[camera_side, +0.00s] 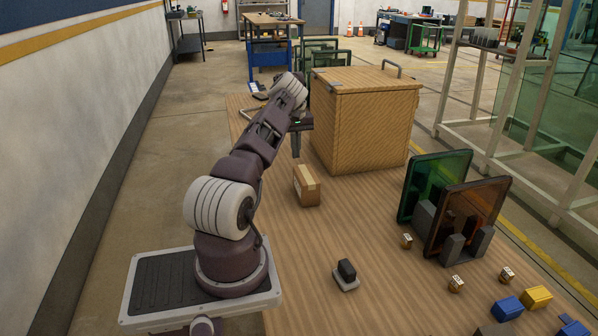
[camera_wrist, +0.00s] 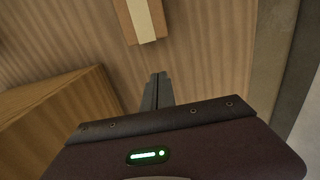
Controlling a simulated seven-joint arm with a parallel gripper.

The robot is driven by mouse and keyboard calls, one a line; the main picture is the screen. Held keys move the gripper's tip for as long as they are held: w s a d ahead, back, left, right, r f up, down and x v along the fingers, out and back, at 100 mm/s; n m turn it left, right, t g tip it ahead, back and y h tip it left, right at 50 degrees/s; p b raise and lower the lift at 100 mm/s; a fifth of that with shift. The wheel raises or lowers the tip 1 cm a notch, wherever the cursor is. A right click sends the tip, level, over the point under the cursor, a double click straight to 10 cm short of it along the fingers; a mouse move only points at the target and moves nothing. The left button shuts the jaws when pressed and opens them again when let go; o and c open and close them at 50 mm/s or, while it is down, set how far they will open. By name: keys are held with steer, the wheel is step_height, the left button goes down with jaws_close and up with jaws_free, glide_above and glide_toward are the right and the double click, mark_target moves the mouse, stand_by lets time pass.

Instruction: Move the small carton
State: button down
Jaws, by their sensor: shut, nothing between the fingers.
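The small carton (camera_side: 307,186) is a brown box with a pale tape strip. It stands on the wooden table in front of the large wooden box. In the wrist view the carton (camera_wrist: 146,20) shows at the top edge, partly cut off. My gripper (camera_side: 296,152) points down above the table, behind the carton and close to the left side of the wooden box. In the wrist view its fingers (camera_wrist: 160,76) are together with nothing between them, and a gap of bare table separates them from the carton.
The large wooden box (camera_side: 365,125) with a top handle stands right of my gripper. Green and amber panels (camera_side: 467,218) stand in grey holders at the right. Small cubes, blue and yellow blocks and a small black-and-grey object (camera_side: 346,275) lie toward the front. Table around the carton is clear.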

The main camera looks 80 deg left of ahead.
mark_target(299, 170)
step_height(299, 170, down, 6)
steer(key=d, duration=0.3)
steer(key=shift+w+r, duration=0.1)
steer(key=shift+d, duration=0.5)
steer(key=d, duration=2)
steer(key=shift+d, duration=0.25)
